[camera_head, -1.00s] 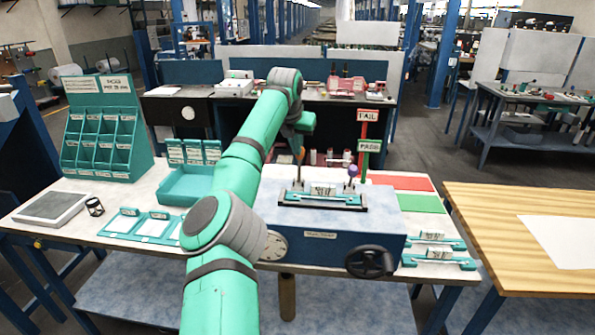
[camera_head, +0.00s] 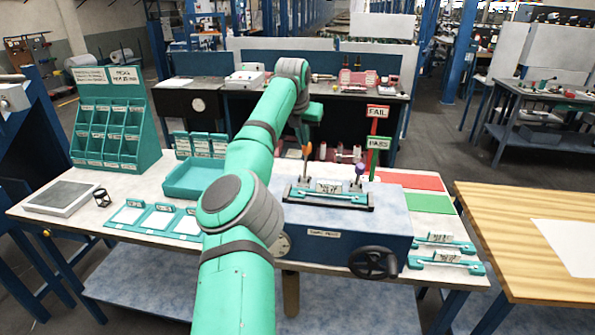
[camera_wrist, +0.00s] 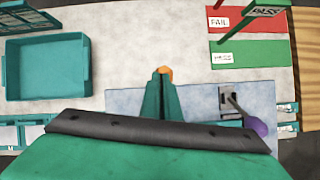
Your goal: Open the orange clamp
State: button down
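The orange clamp (camera_head: 306,152) stands at the left end of the teal fixture (camera_head: 330,197) on the blue box (camera_head: 345,235). Its handle looks roughly upright. My gripper (camera_head: 305,137) is at the top of this handle, coming from behind and above. In the wrist view the fingers (camera_wrist: 161,88) are close together, with the orange tip (camera_wrist: 163,70) showing between their ends. They appear shut on it. The fingers and the wrist hide most of the clamp there. A purple-knobbed clamp (camera_head: 360,169) stands at the fixture's right end, apart from my gripper.
A black handwheel (camera_head: 373,262) is on the box's front. FAIL (camera_head: 378,112) and PASS (camera_head: 378,143) signs stand close behind the fixture, by red and green pads. A teal tray (camera_head: 195,180) lies left. Teal fixtures (camera_head: 445,258) lie at the right edge.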

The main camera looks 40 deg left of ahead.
jog(key=shift+w+f, duration=0.15)
jog(key=shift+f, duration=0.3)
jog(key=v, duration=1.1)
jog(key=shift+r, duration=0.35)
